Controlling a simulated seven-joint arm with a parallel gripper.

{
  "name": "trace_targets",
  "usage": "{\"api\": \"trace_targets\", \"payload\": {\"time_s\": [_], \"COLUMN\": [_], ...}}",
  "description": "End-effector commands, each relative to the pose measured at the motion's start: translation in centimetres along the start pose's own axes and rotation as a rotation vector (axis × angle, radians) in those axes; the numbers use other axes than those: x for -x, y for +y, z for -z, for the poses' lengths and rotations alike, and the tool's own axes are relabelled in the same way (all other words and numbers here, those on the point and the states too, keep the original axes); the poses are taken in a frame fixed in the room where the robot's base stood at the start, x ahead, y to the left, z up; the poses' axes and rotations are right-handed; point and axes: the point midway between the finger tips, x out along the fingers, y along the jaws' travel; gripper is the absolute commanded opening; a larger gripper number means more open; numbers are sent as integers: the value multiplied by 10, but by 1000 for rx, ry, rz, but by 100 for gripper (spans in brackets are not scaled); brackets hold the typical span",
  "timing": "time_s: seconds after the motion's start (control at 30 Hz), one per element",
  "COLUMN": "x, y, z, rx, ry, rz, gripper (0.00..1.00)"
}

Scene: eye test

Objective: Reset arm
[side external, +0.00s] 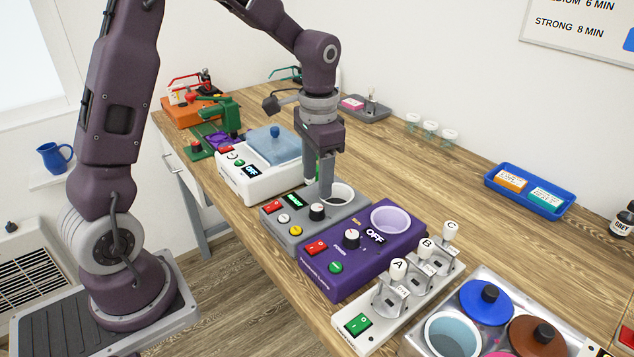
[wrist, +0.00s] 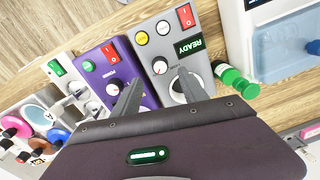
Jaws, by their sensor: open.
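My gripper (side external: 318,190) points down above the grey device (side external: 272,222), beside its round white-rimmed opening (side external: 341,193). In the wrist view my gripper (wrist: 158,80) has its two fingers apart, with nothing held between them. The grey device (wrist: 147,32) shows a "READY" display (wrist: 188,47) there, and the black knob (wrist: 160,66) lies between the fingertips in the picture. I cannot tell whether a fingertip touches the device. My gripper's body hides part of the bench in the wrist view.
A purple device (side external: 328,272) with an "OFF" display stands right of the grey one, then a rack with levers A, B and C (side external: 398,271). A white device with a blue lid (side external: 272,145) stands left. A green bottle (wrist: 230,75) is close by. The bench behind is mostly clear.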

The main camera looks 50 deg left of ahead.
Motion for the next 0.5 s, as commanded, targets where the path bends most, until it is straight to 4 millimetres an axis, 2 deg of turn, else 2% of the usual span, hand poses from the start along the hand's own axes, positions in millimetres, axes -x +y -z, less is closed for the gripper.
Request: {"api": "trace_targets", "payload": {"time_s": [0.13, 0.17, 0.23, 0.27, 0.3, 0.4, 0.5], "x": [4, 10, 35, 49, 68, 105, 122], "y": [2, 4, 14, 20, 29, 56, 77], "z": [-2, -5, -18, -28, -44, -94, -141], "rx": [2, 4, 17, 27, 43, 91, 135], "ry": [6, 16, 57, 84, 124, 236, 341], "rz": [4, 9, 30, 41, 55, 72, 62], "gripper": [51, 51, 51, 51, 51, 51, 51]}}
